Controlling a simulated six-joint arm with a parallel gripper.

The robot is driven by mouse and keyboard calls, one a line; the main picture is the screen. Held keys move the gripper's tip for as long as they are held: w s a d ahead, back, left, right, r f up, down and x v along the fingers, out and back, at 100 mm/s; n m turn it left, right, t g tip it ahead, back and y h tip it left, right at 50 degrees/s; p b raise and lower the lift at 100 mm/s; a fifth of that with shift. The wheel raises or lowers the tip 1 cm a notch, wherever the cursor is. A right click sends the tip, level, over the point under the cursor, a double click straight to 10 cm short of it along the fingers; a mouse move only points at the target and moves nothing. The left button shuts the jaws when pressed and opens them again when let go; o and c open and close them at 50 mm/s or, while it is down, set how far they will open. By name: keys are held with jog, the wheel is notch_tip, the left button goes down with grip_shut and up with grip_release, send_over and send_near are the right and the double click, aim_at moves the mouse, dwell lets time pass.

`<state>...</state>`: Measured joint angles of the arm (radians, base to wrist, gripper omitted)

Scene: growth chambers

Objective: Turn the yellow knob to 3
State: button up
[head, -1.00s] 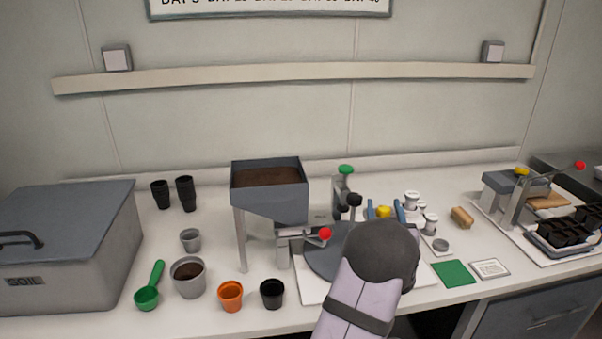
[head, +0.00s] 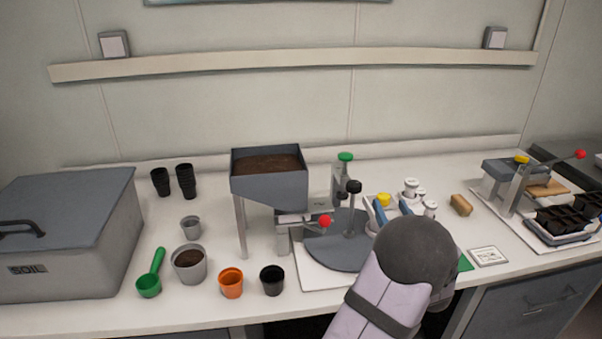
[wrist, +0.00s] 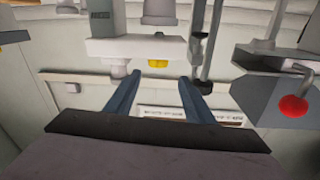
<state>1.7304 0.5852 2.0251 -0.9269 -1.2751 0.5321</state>
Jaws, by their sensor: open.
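A yellow knob (head: 383,199) stands among white-capped containers right of the turntable in the head view. In the wrist view, where the scene is upside down, a yellow knob (wrist: 157,63) sits on a white box, beyond and between my fingertips. My gripper (head: 393,208) is open, its two blue fingers close to the knob; it also shows in the wrist view (wrist: 160,77). I cannot tell whether the fingers touch the knob. No scale numbers or pointer can be read. Another yellow piece (head: 521,160) tops the device at the far right.
A soil hopper (head: 268,185) with a red-ball lever (head: 325,221) and a grey turntable (head: 335,250) stand left of my gripper. A green-topped post (head: 345,158) and black-knobbed post (head: 353,187) rise nearby. A tan block (head: 461,205) lies to the right.

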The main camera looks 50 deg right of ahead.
jog(key=w+a+r+m+t+y, duration=0.1)
jog(key=w+a+r+m+t, duration=0.2)
jog(key=w+a+r, duration=1.2)
jog(key=a+t+p, duration=0.1)
jog(key=a+t, duration=0.2)
jog(key=shift+w+m+t, duration=0.25)
jog(key=shift+m+t, duration=0.05)
dwell(0.3)
